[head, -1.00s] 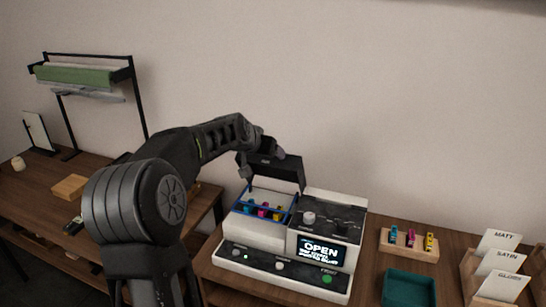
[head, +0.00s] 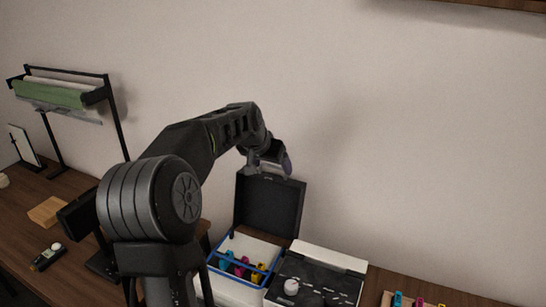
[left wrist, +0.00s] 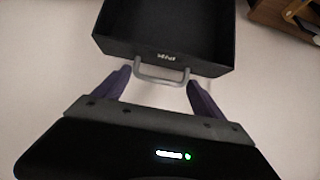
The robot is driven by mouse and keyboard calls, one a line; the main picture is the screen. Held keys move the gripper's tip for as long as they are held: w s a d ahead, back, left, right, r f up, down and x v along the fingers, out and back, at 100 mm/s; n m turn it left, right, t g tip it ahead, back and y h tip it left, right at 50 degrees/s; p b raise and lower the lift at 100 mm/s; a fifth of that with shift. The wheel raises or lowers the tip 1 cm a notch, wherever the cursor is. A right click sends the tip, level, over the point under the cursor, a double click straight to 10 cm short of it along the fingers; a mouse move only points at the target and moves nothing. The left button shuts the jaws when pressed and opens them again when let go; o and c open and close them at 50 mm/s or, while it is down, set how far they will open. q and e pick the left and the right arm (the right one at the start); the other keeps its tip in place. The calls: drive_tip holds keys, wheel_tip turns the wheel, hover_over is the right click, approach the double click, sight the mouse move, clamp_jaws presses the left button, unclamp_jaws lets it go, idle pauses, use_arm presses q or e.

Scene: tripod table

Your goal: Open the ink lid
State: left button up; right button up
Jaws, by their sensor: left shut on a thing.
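The ink lid (head: 268,207) is a dark panel standing up, nearly vertical, at the back of the ink bay of the white printer. Below it, the open ink bay (head: 243,247) has a blue rim and shows several coloured ink cartridges. My left gripper (head: 268,163) is at the lid's top edge. The dark lid (left wrist: 165,30) also fills the top of that view. My right gripper is not in view.
The printer's dark top (head: 318,283) with a white knob (head: 291,287) is right of the bay. A rack with a green roll (head: 48,94) stands at the left. A wooden block (head: 47,211) lies on the left table. The wall behind the lid is bare.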

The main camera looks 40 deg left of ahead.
use_arm(q)
drive_tip(key=shift+w+r, duration=0.4)
drive_tip(key=shift+r, duration=0.1)
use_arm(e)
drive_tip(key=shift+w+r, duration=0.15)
use_arm(q)
drive_tip(key=o, duration=1.7)
drive_tip(key=shift+d, duration=0.1)
drive_tip(key=shift+c, duration=0.2)
drive_tip(key=shift+o, duration=0.7)
drive_tip(key=shift+w+f, duration=0.25)
drive_tip(key=shift+s+f, duration=0.1)
drive_tip(key=shift+s, duration=0.15)
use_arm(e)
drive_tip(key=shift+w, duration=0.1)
use_arm(q)
drive_tip(key=shift+s, duration=0.1)
drive_tip(key=b+v, duration=0.1)
drive_tip(key=v, duration=0.6)
drive_tip(key=shift+r+b, duration=0.3)
drive_tip(key=shift+r, duration=0.05)
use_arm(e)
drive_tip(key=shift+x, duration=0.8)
use_arm(q)
drive_tip(key=shift+s, duration=0.1)
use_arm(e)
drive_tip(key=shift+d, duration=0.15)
